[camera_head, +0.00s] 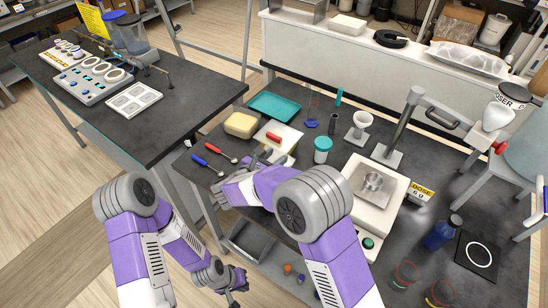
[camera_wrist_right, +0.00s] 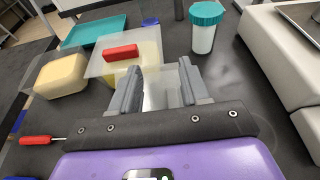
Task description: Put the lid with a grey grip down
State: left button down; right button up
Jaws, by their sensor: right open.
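My right gripper (camera_head: 262,155) is low over the table, and its two fingers are apart in the right wrist view (camera_wrist_right: 158,82). A pale, light-grey patch (camera_wrist_right: 158,98) shows between the fingers; I cannot tell whether it is part of a lid. No grey grip can be made out apart from the grey fingers. A clear lid with a red grip (camera_wrist_right: 120,52) lies just beyond the fingers, over a yellowish block; its red grip also shows in the head view (camera_head: 273,137). My left gripper (camera_head: 235,284) hangs low in front of the table, its jaw opening unclear.
A yellow block in a clear box (camera_head: 241,124) and a teal tray (camera_head: 274,107) stand behind. A teal-capped jar (camera_head: 322,150) is to the right, beside the white scale (camera_head: 352,198). Red-handled (camera_head: 216,147) and blue-handled (camera_head: 199,160) spoons lie left.

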jog(key=shift+r, duration=0.15)
jog(key=shift+s+a+r+p, duration=0.15)
jog(key=shift+s+r+p, duration=0.1)
jog(key=shift+r, duration=0.1)
jog(key=shift+s+a+r+p, duration=0.1)
jog(key=shift+a+r+p, duration=0.05)
jog(key=shift+r+p, duration=0.15)
jog(key=v, duration=1.1)
jog(key=shift+p, duration=0.3)
